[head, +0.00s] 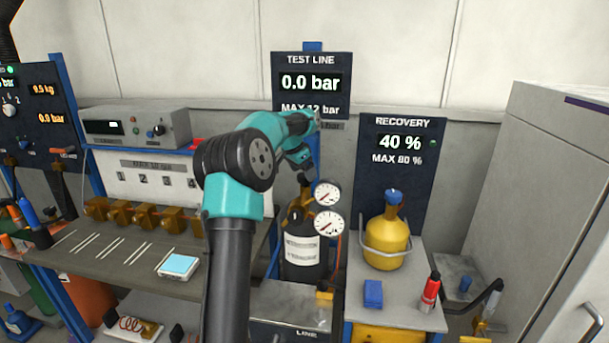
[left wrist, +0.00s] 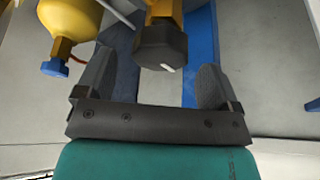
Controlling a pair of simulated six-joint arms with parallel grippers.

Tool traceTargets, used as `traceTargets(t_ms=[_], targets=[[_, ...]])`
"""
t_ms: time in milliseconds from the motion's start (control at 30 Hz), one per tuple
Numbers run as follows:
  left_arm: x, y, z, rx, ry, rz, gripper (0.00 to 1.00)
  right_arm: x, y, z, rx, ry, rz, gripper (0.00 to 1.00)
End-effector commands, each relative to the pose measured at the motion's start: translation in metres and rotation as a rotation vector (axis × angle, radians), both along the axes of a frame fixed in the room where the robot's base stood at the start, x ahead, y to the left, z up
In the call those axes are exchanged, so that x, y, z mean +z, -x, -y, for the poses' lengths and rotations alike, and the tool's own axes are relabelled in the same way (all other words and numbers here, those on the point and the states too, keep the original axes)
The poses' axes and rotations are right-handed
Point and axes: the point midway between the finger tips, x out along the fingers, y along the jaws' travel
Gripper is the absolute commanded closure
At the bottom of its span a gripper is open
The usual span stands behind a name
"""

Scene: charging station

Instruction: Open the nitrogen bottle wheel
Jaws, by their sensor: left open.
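The nitrogen bottle (head: 303,258) is a black cylinder with a white label, standing upright right of my arm in the head view. Its dark faceted wheel (left wrist: 160,46) shows in the left wrist view on a yellow-brass valve, with a small white mark on its face. My left gripper (left wrist: 157,75) is open and empty, its two fingers spread to either side of the wheel's line. The wheel appears just beyond the fingertips; I cannot tell whether they touch it. In the head view my wrist hides part of the bottle's top. My right gripper is not in view.
Two round gauges (head: 328,223) sit beside the bottle's neck. A yellow recovery cylinder (head: 387,243) with a blue knob stands to the right, near a red can (head: 430,292) and a blue block (head: 373,293). The bench (head: 110,262) on the left holds brass valves and a scale.

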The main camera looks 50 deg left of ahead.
Motion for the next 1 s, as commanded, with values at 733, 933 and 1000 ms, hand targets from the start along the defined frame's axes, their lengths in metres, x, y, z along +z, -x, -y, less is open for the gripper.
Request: traceTargets(t_ms=[733,933,1000], targets=[[-0.017,-0.007,0.001,0.000,0.000,0.000,0.36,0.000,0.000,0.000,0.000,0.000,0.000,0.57],[-0.017,-0.007,0.001,0.000,-0.001,0.000,0.55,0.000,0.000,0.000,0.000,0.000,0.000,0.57],[-0.017,-0.007,0.001,0.000,-0.001,0.000,0.62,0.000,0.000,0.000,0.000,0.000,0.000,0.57]])
